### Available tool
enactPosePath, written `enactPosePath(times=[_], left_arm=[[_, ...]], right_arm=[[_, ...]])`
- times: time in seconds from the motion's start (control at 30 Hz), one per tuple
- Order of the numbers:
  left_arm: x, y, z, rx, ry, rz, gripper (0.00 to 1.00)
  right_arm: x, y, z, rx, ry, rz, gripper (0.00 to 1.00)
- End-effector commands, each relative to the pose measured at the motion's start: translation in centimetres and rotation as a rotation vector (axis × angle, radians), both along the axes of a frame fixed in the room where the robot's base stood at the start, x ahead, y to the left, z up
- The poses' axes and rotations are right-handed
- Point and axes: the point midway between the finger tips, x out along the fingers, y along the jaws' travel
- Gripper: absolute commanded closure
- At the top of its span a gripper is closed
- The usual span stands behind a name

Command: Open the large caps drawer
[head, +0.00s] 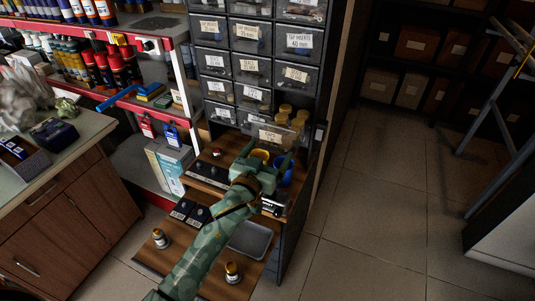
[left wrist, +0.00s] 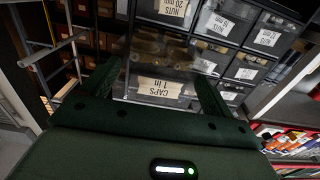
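The large caps drawer (head: 296,139) is the wide clear-fronted bin low in the dark cabinet, with a "CAPS 1 in" label (head: 271,134). Brass-coloured caps (head: 286,109) show in and behind it. In the left wrist view the drawer label (left wrist: 161,87) is between my fingers, with caps seen dimly above it. How far the drawer stands out is unclear. My left gripper (head: 266,152) is open just in front of the drawer. In the left wrist view its two fingers (left wrist: 157,80) are apart, with nothing held; contact with the drawer cannot be told. My right gripper is not in view.
A grey tray (head: 250,241) and brass fittings (head: 233,272) are lower down.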

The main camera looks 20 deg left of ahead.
Motion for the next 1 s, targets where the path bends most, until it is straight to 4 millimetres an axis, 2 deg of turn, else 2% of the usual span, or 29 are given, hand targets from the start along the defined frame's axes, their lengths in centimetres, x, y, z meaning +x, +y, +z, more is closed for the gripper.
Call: enactPosePath(times=[0.13, 0.23, 0.37, 0.6, 0.7, 0.8, 1.0], left_arm=[[-0.4, 0.0, 0.1, -0.001, 0.0, 0.0, 0.13], [-1.7, 0.0, 0.2, -0.002, 0.0, 0.0, 0.13], [-4.7, 0.2, 0.2, -0.002, 0.002, 0.001, 0.13], [-11.4, 0.4, 0.2, -0.002, 0.003, 0.002, 0.13], [-13.5, 0.5, 0.1, -0.002, 0.002, 0.001, 0.13], [-15.0, 0.5, 0.0, -0.001, 0.002, 0.001, 0.13], [-16.3, 0.6, 0.0, 0.001, 0.0, 0.001, 0.13]], right_arm=[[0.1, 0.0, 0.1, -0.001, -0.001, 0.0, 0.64], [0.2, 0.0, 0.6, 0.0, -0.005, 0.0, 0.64], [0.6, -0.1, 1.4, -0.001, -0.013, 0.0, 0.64], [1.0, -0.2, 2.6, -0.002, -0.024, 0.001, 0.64], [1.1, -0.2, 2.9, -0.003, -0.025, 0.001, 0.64], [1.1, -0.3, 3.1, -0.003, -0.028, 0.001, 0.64], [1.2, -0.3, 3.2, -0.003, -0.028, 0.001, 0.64]])
